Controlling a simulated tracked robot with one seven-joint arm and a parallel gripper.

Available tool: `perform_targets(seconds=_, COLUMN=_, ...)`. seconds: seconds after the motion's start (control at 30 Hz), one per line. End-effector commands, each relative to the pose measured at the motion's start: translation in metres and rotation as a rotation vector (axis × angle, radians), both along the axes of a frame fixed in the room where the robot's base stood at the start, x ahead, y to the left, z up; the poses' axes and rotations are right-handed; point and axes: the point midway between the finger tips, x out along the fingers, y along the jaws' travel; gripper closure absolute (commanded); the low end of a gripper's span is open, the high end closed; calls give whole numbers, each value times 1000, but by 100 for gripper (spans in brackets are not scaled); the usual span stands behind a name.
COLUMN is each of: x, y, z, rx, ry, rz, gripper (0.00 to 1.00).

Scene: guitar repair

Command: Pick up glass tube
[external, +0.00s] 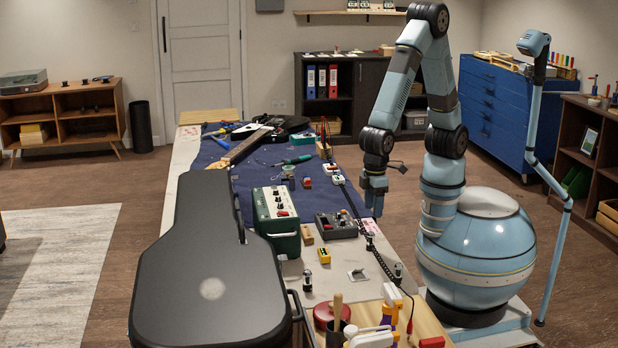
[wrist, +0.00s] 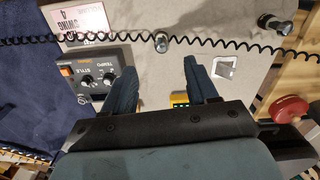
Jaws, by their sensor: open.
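I cannot tell for certain which object is the glass tube. A small upright shiny cylinder (wrist: 161,42) stands on the grey worktop in the wrist view, by the black coiled cord and just beyond my fingertips. A second small cylinder, dark-capped (wrist: 275,23), is at the top right; it also seems to show in the external view (external: 398,270). My gripper (wrist: 159,64) is open, with nothing between its fingers. In the external view my gripper (external: 374,203) points down above the worktop's right edge.
A grey pedal with knobs (wrist: 95,72), a pale card (wrist: 75,18) and a coiled cord (wrist: 230,43) lie near. A yellow item (wrist: 180,98) is partly hidden by my gripper. A green box (external: 276,218) and black guitar case (external: 212,265) stand left.

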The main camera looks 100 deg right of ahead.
Motion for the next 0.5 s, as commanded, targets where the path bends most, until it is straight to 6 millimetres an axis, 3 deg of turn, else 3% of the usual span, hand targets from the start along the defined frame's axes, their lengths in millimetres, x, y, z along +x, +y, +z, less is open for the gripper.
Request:
perform_targets(seconds=0.3, x=-1, y=-1, z=-52, rx=-2, ry=4, rz=0, gripper=42)
perform_targets(seconds=0.5, x=0, y=0, z=-71, rx=-1, ry=2, rz=0, gripper=42)
